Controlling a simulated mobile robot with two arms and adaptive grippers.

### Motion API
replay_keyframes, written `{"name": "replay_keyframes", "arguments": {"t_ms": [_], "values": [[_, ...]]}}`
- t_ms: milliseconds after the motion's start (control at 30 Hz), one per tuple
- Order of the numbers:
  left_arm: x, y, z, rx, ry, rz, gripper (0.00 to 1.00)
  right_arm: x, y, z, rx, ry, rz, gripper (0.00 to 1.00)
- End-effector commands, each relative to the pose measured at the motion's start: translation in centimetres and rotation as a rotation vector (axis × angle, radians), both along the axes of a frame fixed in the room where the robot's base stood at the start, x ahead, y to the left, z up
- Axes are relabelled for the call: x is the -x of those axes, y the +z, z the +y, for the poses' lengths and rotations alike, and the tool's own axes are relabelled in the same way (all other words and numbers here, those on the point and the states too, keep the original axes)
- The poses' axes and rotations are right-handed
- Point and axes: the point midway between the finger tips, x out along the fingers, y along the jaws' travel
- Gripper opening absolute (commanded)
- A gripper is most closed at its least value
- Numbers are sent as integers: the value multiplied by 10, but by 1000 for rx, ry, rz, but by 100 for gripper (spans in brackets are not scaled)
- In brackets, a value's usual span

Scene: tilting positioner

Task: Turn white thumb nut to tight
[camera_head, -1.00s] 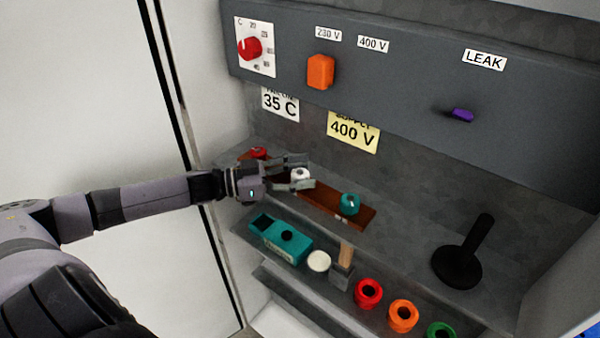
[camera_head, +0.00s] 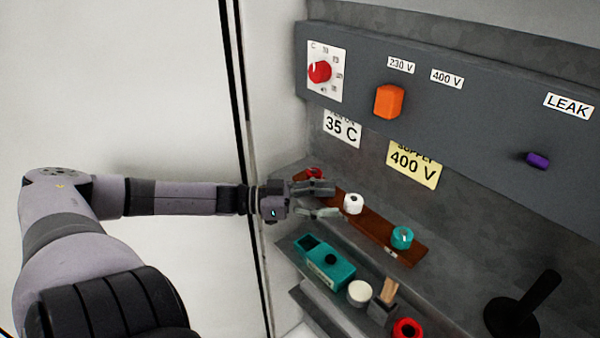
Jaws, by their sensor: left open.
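The fingers look empty and apart from the nut. They partly cover the strip near the red nut. My right gripper is out of view.
A teal box (camera_head: 325,262), a pale round disc (camera_head: 360,292) and a red ring (camera_head: 407,328) are on the lower shelf. The panel above carries a red dial (camera_head: 319,71), an orange knob (camera_head: 389,101) and a purple knob (camera_head: 538,160).

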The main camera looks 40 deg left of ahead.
Motion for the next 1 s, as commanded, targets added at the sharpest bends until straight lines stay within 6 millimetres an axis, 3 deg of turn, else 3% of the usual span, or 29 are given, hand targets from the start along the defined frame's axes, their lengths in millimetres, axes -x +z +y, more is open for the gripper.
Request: {"name": "replay_keyframes", "arguments": {"t_ms": [700,1000], "values": [[36,-1,36,4,0,-1,55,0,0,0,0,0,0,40],[40,0,40,0,0,0,55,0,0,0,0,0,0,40]]}}
